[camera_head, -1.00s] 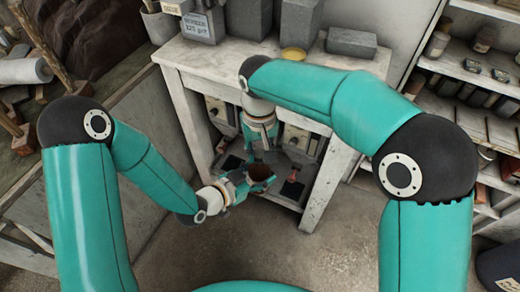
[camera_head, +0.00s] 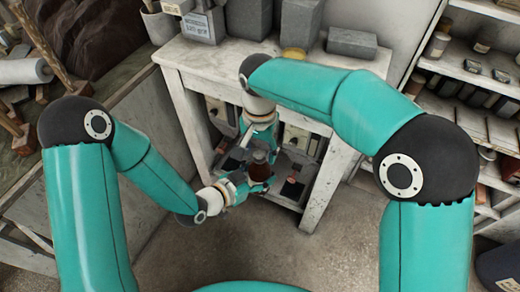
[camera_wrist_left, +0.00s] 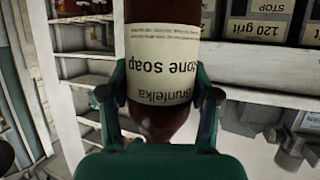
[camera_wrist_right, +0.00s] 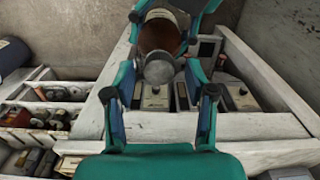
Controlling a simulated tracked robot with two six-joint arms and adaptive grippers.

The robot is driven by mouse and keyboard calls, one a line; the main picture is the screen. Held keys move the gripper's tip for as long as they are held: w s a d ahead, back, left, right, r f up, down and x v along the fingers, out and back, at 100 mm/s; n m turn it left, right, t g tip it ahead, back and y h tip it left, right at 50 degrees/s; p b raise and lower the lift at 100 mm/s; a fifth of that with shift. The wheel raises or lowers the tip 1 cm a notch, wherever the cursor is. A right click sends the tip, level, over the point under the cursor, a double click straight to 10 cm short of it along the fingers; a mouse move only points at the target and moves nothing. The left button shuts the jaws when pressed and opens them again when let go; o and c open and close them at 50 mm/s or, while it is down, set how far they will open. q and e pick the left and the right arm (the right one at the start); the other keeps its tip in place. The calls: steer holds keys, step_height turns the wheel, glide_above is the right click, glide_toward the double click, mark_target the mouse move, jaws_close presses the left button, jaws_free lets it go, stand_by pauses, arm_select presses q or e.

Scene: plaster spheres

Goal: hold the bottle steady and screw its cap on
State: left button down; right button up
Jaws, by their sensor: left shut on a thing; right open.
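The brown bottle (camera_head: 259,171) is held off the floor in front of the white bench. My left gripper (camera_head: 250,184) is shut on it. In the left wrist view the bottle (camera_wrist_left: 163,22) sits between both fingers, its cream label (camera_wrist_left: 160,65) reading upside down. My right gripper (camera_head: 259,146) is above the bottle. In the right wrist view my right gripper (camera_wrist_right: 160,82) is open, with a round grey cap (camera_wrist_right: 159,68) between its fingertips at the bottle's (camera_wrist_right: 160,36) near end. Whether the cap is threaded on cannot be told.
The white bench (camera_head: 184,88) stands behind, with grey blocks (camera_head: 352,43) and a yellow dish (camera_head: 294,53) on top. Its lower part holds several boxes. A loaded shelf (camera_head: 445,67) stands at the right. The floor in front is clear.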

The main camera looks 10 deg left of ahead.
step_height(320, 180, up, 4)
steer(key=shift+r, duration=0.1)
steer(key=shift+n, duration=0.3)
steer(key=shift+c, duration=0.4)
steer(key=n, duration=0.3)
steer(key=shift+s+d+n, duration=0.1)
steer(key=shift+n, duration=0.2)
steer(key=n, duration=0.3)
steer(key=r+n, duration=0.1)
steer(key=n, duration=0.2)
steer(key=shift+d, duration=0.1)
steer(key=n, duration=0.3)
steer(key=r+n, duration=0.1)
steer(key=n, duration=0.2)
steer(key=shift+r, duration=0.2)
steer(key=shift+r+n, duration=0.2)
steer(key=shift+n, duration=0.2)
steer(key=shift+a+r, duration=0.2)
steer(key=shift+r, duration=0.15)
